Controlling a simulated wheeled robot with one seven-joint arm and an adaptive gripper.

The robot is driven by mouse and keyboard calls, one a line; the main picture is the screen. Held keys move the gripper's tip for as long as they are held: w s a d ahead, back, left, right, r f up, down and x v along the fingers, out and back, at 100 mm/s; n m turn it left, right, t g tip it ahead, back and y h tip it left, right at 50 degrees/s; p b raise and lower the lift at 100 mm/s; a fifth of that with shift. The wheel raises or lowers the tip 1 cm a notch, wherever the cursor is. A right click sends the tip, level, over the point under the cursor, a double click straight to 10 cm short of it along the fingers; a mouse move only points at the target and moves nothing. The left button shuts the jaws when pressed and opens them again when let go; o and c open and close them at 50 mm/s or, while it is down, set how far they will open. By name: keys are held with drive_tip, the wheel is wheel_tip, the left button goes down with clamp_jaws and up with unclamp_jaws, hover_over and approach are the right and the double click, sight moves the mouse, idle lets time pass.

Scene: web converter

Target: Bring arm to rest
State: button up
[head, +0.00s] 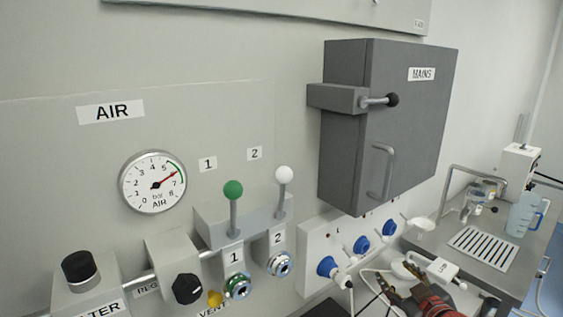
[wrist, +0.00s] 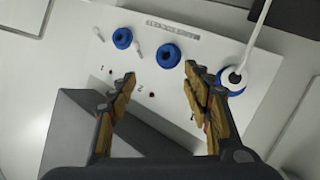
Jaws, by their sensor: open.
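My gripper (head: 398,276) shows at the lower right of the head view, below and right of the socket panel (head: 312,243). In the wrist view my gripper (wrist: 159,80) has its two yellow-brown fingers spread apart. Nothing is between them, and the white panel with blue sockets (wrist: 168,56) lies beyond the fingertips. My arm's red and black parts show at the bottom edge of the head view; the rest of the arm is out of frame.
A dark grey MAINS box (head: 415,120) with a lever and handle juts from the wall above. A white plug (head: 342,279) with a cable sits at the nearest blue socket. Valve levers (head: 234,200) are at left.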

drive_tip(key=s+r+m+g+h, duration=0.3)
drive_tip(key=s+m+g+h, duration=0.1)
drive_tip(key=s, duration=0.5)
drive_tip(key=s+a+f+m+g+y, duration=0.1)
drive_tip(key=s+a+g, duration=0.1)
drive_tip(key=s+a, duration=0.3)
drive_tip(key=s+a+f+m+g+y, duration=0.1)
drive_tip(key=s+a, duration=0.5)
drive_tip(key=s, duration=0.7)
drive_tip(key=shift+s+f+g+y, duration=0.35)
drive_tip(key=shift+f+g+y, duration=0.25)
drive_tip(key=shift+g, duration=0.4)
